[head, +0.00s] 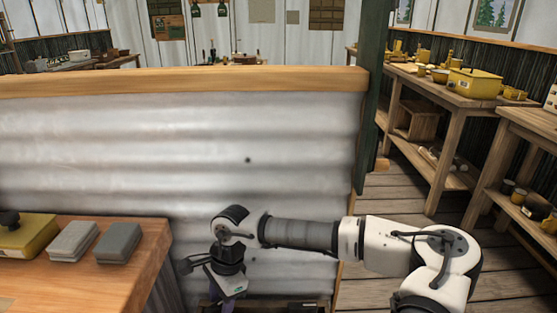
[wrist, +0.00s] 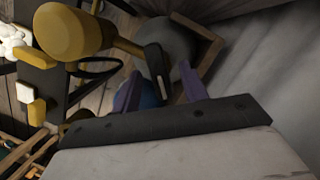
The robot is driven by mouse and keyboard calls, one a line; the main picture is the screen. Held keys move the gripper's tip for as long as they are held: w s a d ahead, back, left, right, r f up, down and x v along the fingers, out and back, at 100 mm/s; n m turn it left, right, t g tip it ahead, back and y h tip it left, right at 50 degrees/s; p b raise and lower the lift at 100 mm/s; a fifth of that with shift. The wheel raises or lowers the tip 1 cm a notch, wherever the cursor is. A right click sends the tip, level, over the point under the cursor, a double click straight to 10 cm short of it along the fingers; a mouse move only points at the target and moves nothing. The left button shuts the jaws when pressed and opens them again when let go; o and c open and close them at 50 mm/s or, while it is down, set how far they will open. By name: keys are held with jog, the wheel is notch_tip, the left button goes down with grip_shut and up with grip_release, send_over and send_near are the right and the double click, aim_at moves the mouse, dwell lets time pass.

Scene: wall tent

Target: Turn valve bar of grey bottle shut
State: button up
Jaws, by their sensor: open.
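In the wrist view a rounded grey thing (wrist: 172,45), possibly the grey bottle, stands beyond my fingers within a wooden frame. A dark bar (wrist: 153,60) with a pale stripe lies across its near left side in the picture; I cannot tell whether this is the valve bar. My gripper (wrist: 158,86) is open, its two purple fingers apart, with a small blue patch between them. No contact with the grey thing is visible. In the head view my gripper (head: 217,293) hangs low before the corrugated panel, its fingertips mostly hidden; no bottle shows there.
A yellow rounded thing (wrist: 70,32) with a stem is close at the upper left in the wrist view. A corrugated panel (head: 120,150) stands behind my arm. A wooden table (head: 85,275) with two grey blocks is at left. Shelves (head: 440,85) stand right; plank floor between is clear.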

aim_at(221, 303)
dwell(0.4)
jog(key=shift+r+p, duration=1.6)
jog(key=shift+r, duration=1.9)
